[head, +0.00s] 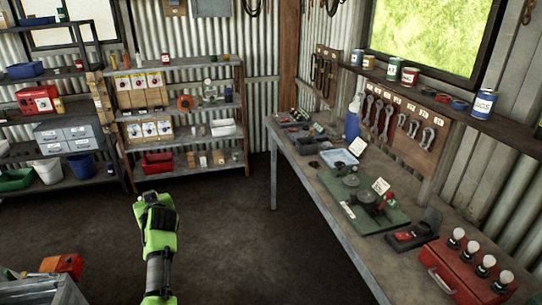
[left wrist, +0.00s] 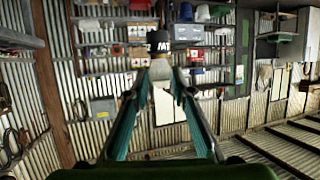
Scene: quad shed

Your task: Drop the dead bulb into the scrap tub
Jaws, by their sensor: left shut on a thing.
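My left gripper (head: 152,197) is out over the dark floor in the head view, apart from the shelves and the bench. I cannot tell which container is the scrap tub. A white bucket (head: 47,171) and a green tub (head: 16,180) stand low at the left. My right gripper is not in view.
A workbench runs along the right, with a red box (head: 450,268) bearing several white bulbs (head: 472,247) and a green board (head: 365,212). Loaded shelves (head: 190,142) stand at the back. A grey container (head: 45,291) is at the lower left. The middle floor is clear.

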